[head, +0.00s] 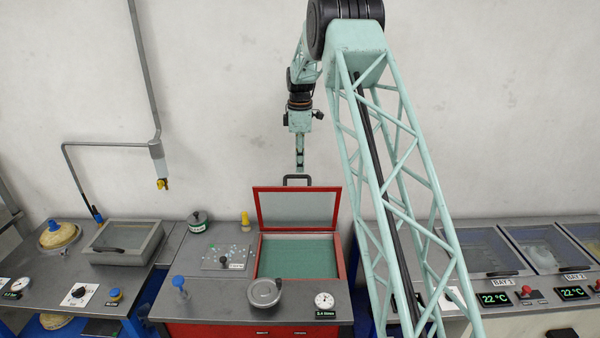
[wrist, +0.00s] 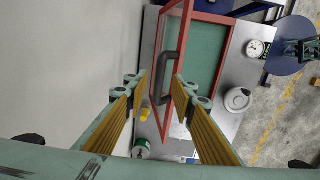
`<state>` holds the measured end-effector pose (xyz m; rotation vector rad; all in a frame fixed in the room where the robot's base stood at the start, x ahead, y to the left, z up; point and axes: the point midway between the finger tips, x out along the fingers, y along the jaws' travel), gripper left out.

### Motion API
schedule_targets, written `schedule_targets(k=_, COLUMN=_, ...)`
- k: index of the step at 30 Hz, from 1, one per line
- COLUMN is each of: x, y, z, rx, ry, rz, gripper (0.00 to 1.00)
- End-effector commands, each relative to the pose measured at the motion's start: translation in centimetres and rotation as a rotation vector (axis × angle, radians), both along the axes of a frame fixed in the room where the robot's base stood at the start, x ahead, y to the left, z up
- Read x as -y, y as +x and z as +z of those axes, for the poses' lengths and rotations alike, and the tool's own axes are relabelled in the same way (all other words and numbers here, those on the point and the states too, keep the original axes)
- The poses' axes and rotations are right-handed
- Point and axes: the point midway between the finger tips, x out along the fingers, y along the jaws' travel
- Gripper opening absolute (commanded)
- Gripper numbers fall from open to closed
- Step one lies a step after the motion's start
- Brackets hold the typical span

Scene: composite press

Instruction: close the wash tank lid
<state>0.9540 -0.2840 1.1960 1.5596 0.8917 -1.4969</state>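The wash tank (head: 340,262) is a red-rimmed tank with a green interior. Its lid (head: 298,189), a red frame around a grey translucent panel, stands raised at the back, tilted up. A dark bar handle (head: 297,178) sits on the lid's upper edge; it also shows in the wrist view (wrist: 173,72). My gripper (head: 300,170) points down just above the handle. In the wrist view my gripper (wrist: 160,82) is open, its two yellow-padded fingers apart, with the handle beyond the tips near the gap. Nothing is held. I cannot tell whether a finger touches the handle.
A round grey lidded pot (head: 264,292) and a dial gauge (head: 324,300) stand in front of the tank. A yellow bottle (head: 245,219) and a green-banded jar (head: 198,221) are on its left. The wall is close behind the lid.

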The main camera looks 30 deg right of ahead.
Motion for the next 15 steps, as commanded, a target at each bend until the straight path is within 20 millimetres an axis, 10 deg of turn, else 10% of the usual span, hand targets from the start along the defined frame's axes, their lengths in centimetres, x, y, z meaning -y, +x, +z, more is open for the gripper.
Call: schedule_targets(k=15, x=0.1, y=0.3, z=-4.2, rx=0.000, ry=0.000, rz=0.000, gripper=0.24)
